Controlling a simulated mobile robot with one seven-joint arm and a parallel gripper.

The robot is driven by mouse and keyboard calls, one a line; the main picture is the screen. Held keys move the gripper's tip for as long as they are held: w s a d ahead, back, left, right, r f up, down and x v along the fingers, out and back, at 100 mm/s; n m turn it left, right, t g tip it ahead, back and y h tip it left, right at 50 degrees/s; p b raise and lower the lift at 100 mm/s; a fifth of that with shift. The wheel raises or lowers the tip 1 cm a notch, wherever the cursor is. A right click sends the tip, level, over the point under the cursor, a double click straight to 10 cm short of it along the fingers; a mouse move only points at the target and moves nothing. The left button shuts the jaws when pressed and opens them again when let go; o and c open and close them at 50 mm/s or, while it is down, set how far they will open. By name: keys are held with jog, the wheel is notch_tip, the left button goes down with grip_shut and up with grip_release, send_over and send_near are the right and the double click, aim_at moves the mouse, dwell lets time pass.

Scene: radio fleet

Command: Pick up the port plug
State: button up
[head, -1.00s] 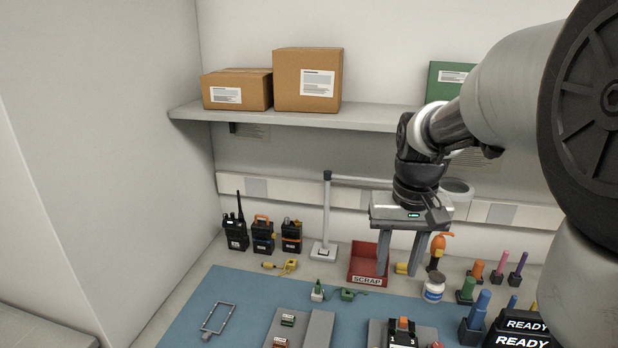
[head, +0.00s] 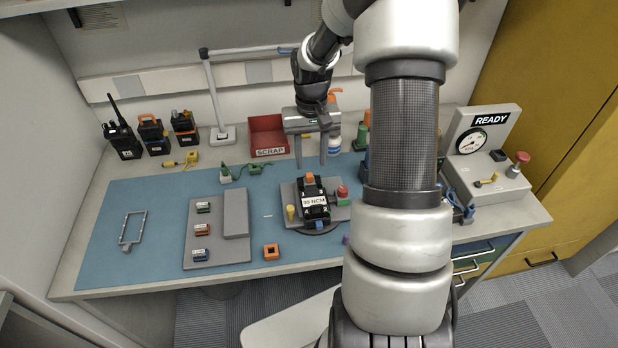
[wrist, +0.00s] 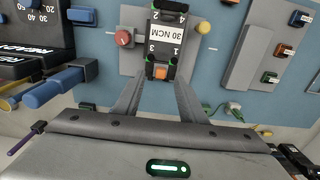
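My gripper (head: 311,163) is open and empty, pointing down above the back of the blue mat. Its spread fingers also show in the wrist view (wrist: 158,88). I cannot tell for sure which piece is the port plug. Candidates are a green corded plug (head: 226,175) on the mat's back edge, left of my gripper, and a yellow corded plug (head: 191,158) farther left. The green one also shows in the wrist view (wrist: 234,109), right of the fingers. A black device marked 30 NCM (head: 314,201) sits on a grey fixture just in front of my gripper.
A red SCRAP bin (head: 268,136) stands behind left of my gripper. Several radios (head: 153,136) stand at the back left. A grey plate (head: 236,212) with small labelled blocks and an orange square piece (head: 271,251) lie on the mat (head: 107,250). A READY gauge box (head: 490,165) stands right.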

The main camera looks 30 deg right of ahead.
aim_at(309, 175)
jog(key=shift+w+f, duration=0.15)
jog(key=shift+f, duration=0.9)
jog(key=shift+w+f, duration=0.2)
jog(key=shift+f, duration=0.9)
jog(key=shift+w+f, duration=0.15)
jog(key=shift+f, duration=0.9)
grip_shut()
